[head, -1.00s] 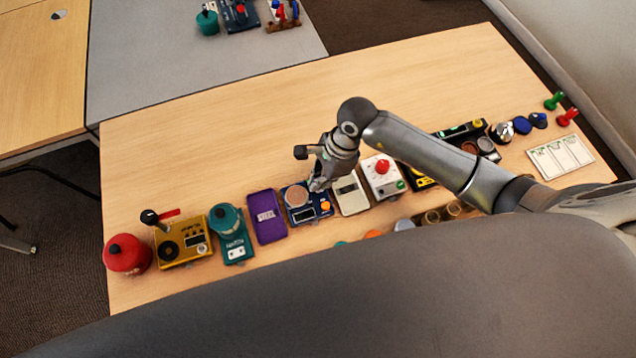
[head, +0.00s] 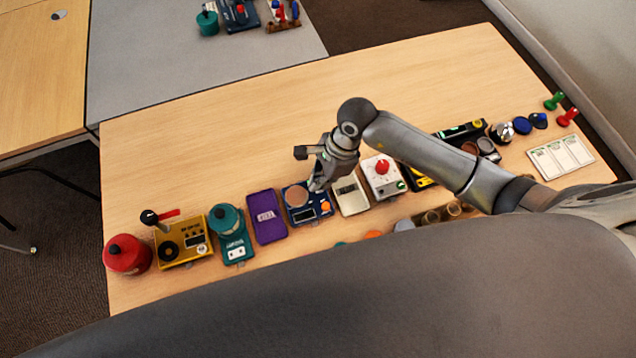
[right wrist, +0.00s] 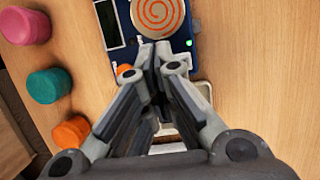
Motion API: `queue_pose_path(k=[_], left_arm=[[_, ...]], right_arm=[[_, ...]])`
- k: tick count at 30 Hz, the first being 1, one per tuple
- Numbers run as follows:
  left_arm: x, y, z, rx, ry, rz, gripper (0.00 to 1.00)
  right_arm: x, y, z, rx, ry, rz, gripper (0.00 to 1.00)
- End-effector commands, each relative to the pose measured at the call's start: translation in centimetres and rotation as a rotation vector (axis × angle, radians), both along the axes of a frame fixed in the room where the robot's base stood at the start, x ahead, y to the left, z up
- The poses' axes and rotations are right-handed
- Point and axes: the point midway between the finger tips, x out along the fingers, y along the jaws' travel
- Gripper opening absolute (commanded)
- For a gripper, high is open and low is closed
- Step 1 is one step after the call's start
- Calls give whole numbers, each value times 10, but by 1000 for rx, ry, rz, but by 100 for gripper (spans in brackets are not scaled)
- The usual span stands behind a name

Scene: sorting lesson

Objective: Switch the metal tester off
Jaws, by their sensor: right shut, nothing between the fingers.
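The metal tester looks to be the blue device (head: 309,217) in the row on the table. It carries a round copper-coloured plate (head: 297,195), which shows an orange spiral in the right wrist view (right wrist: 158,14). It has a dark display (right wrist: 110,23), an orange button (head: 325,206) and a small green light (right wrist: 189,43). My right gripper (head: 317,186) is shut and empty, with its tips over the tester's right part. Contact cannot be told. My left gripper is out of view.
A purple tray (head: 267,228) lies left of the tester, and a pale device (head: 350,196) stands close on its right. Further right is a white box with a red knob (head: 382,167). The table's far half is clear.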

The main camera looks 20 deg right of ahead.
Motion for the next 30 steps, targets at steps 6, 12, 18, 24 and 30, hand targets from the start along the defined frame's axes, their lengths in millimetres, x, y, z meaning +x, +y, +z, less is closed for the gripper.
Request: queue_pose_path(k=[6, 12, 18, 24, 30], left_arm=[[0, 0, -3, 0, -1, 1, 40], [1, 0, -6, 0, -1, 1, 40], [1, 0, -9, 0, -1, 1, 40], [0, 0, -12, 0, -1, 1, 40], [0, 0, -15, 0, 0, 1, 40]], right_arm=[[0, 0, -4, 0, 0, 0, 0], [0, 0, -7, -1, 0, 0, 0], [0, 0, -10, -1, 0, 0, 0], [0, 0, -13, -1, 0, 0, 0], [0, 0, -16, 0, 0, 0, 0]])
